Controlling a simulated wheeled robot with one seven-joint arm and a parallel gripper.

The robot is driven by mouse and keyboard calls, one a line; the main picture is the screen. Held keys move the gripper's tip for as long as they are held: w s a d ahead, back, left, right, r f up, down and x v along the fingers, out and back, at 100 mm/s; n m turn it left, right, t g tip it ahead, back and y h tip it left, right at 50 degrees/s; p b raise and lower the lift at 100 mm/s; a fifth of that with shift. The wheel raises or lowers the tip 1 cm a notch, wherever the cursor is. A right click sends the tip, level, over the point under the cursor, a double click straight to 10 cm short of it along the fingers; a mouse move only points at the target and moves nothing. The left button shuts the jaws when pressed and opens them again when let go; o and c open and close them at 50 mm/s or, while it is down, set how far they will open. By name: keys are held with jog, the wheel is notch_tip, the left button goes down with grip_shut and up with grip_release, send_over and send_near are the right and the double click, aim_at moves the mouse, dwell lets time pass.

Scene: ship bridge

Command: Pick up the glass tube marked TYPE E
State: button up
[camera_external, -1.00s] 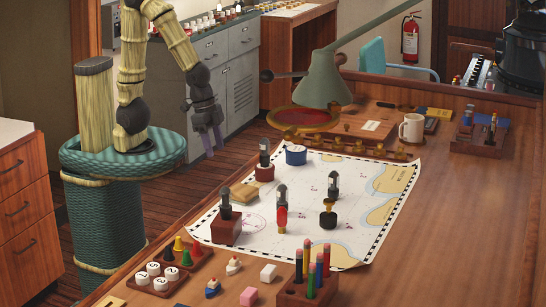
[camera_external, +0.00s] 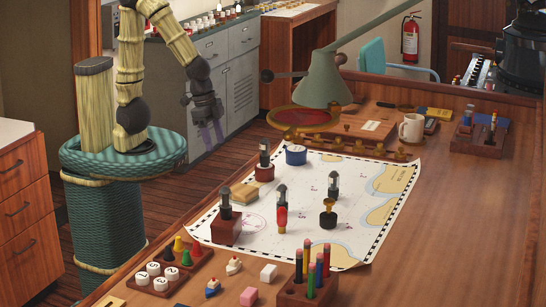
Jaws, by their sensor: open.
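Several small upright pieces with grey, glassy-looking upper parts and dark tops stand on the chart. One is in a brown wooden block (camera_external: 226,228), one in a dark red round base (camera_external: 264,173), one has a red lower part (camera_external: 282,216), and one is a grey piece (camera_external: 333,187) at the right. Any lettering is too small to read, so I cannot tell which is the tube marked TYPE E. My gripper (camera_external: 212,138) is open and empty, pointing down, left of the chart in the picture and apart from all of these pieces.
The chart (camera_external: 300,238) covers the middle of the wooden table. A black-and-brass piece (camera_external: 328,214), a tan packet (camera_external: 244,193) and a blue round tin (camera_external: 296,155) are on it. A green lamp (camera_external: 325,82) overhangs the back. A pencil block (camera_external: 306,291) stands in front.

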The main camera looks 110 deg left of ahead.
jog(key=w+d+n+t+h+b, duration=0.15)
jog(key=w+d+n+h, duration=0.25)
jog(key=w+n+h, duration=0.9)
jog(key=w+a+r+n+t+y, duration=0.3)
jog(key=w+a+n+t, duration=0.8)
jog(key=w+a+n, duration=0.4)
notch_tip(320, 180, down, 6)
jog(key=n, duration=0.1)
jog(key=shift+d+n, duration=0.3)
jog(key=shift+d, duration=0.1)
jog(key=shift+w+f, duration=0.1)
